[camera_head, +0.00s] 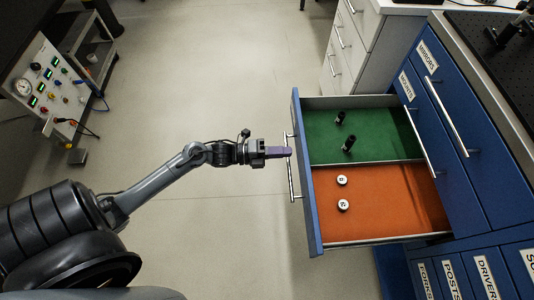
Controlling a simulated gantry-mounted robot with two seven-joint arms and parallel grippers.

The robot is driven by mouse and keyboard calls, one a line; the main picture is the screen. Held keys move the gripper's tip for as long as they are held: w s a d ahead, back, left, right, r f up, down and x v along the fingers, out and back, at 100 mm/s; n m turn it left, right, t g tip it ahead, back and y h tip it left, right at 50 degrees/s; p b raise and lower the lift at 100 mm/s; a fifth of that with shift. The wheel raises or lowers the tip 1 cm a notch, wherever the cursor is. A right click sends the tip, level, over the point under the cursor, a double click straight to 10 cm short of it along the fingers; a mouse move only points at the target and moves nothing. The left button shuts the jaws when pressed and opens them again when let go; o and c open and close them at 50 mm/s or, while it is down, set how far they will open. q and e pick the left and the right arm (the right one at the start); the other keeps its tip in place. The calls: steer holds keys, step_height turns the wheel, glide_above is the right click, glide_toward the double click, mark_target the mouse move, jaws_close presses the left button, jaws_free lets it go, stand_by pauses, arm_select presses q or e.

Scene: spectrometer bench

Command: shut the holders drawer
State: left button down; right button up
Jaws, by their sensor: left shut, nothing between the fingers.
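An open drawer (307,190) with a blue front sticks out from the blue cabinet (455,150); its label is hidden, so I cannot read whether it is the holders drawer. It has a green compartment at the back and an orange one in front. A bar handle (292,182) runs along its outer face. My left gripper (288,152) is shut and empty, pointing right, with its tips at the handle and close to the drawer front. I cannot tell whether they touch. My right gripper is out of view.
Two black posts (348,143) lie in the green compartment and two white round pieces (342,205) in the orange one. Other labelled drawers, including MIRRORS (428,57), are closed. White drawers (350,40) stand behind. The floor (220,100) left of the drawer is clear.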

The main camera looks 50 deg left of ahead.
mark_target(302, 151)
arm_select(q)
steer(key=shift+b+x, duration=0.4)
steer(key=shift+x, duration=1.1)
steer(key=shift+d, duration=0.1)
